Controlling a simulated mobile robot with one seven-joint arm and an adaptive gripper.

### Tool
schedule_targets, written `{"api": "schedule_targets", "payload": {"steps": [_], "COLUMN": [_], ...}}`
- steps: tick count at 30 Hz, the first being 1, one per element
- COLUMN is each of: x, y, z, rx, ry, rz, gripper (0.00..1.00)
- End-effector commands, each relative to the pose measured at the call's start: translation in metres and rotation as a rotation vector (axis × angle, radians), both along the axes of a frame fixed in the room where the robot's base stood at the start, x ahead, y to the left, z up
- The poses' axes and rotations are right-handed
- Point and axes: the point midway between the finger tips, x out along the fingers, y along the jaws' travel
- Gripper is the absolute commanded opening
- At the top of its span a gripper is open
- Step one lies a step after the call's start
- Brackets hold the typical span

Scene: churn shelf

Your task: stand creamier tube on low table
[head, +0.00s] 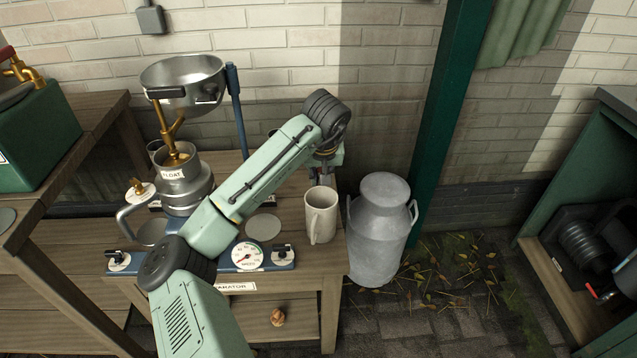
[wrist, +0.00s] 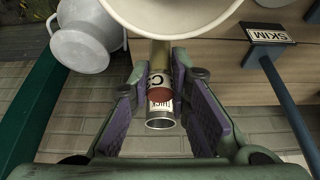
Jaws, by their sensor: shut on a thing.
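My gripper (head: 325,172) is just behind and above a beige mug (head: 320,216) at the right end of the low wooden table (head: 291,212). In the wrist view, my gripper (wrist: 158,82) has its purple pads on both sides of a small tube (wrist: 160,106) and is shut on it. The tube has a pale label with a large C and a dark red band, and its open metal end faces the camera. The tube cannot be made out in the head view. A pale round rim, likely the mug (wrist: 172,20), fills the top of the wrist view.
A grey milk churn (head: 379,230) stands on the floor right of the table. A separator with a metal bowl (head: 184,82) and a blue post (head: 236,108) takes up the left and back of the table. A gauge (head: 246,255) sits at the front.

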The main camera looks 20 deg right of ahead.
Motion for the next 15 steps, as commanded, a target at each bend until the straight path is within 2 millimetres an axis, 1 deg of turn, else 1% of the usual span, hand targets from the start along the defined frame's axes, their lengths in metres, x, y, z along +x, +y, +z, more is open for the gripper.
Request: {"api": "schedule_targets", "payload": {"steps": [6, 8, 15], "x": [0.000, -0.001, 0.000], "y": [0.001, 0.000, 0.000], "z": [-0.028, -0.033, -0.035], "rx": [0.002, 0.001, -0.001], "ry": [0.003, 0.001, 0.000], "rz": [-0.001, -0.001, -0.001], "gripper": [0.00, 0.00, 0.00]}}
